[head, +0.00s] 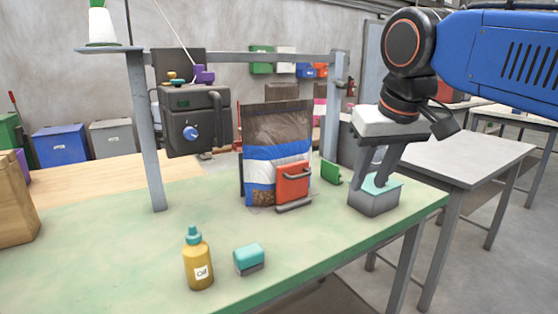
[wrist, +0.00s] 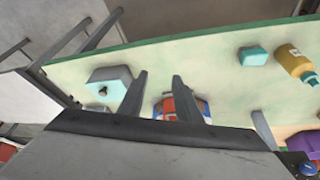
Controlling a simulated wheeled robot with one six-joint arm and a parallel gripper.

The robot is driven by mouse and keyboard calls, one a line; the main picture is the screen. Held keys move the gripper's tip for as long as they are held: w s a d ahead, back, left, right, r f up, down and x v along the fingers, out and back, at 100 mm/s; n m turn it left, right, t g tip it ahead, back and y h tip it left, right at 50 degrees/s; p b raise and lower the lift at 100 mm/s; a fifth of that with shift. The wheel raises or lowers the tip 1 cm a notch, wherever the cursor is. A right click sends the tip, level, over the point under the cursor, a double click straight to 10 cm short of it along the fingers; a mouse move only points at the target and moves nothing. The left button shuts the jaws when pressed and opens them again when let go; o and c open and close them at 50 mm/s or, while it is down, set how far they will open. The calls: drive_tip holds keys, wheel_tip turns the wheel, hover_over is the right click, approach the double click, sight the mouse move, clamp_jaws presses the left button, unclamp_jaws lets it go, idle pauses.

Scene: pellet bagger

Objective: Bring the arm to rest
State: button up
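My gripper (head: 374,176) hangs from the blue arm over the right end of the green bench (head: 110,265). In the wrist view its two fingers (wrist: 160,78) stand apart with nothing between them. A grey box with a teal top (head: 374,203) is below the fingers; in the wrist view this box (wrist: 108,82) lies beside the left finger, partly overlapped by it. I cannot tell the exact height of the fingertips above it.
A blue, white and brown bag (head: 262,145) stands mid-bench behind a red block with a grey handle (head: 293,184). A yellow bottle (head: 198,264) and a teal-topped block (head: 249,259) stand near the front edge. A grey post (head: 145,140) rises at left; a grey table (head: 460,157) stands at right.

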drive_tip(key=s+d+f, duration=0.3)
drive_tip(key=s+f, duration=0.1)
drive_tip(key=f, duration=0.4)
drive_tip(key=s+d+f+m, duration=0.1)
drive_tip(key=s+d+f, duration=0.3)
drive_tip(key=f, duration=0.5)
drive_tip(key=s+d+f+m, duration=0.1)
drive_tip(key=s+d+f, duration=0.3)
drive_tip(key=f, duration=0.5)
drive_tip(key=shift+s+d+h, duration=0.15)
drive_tip(key=shift+s+h, duration=0.15)
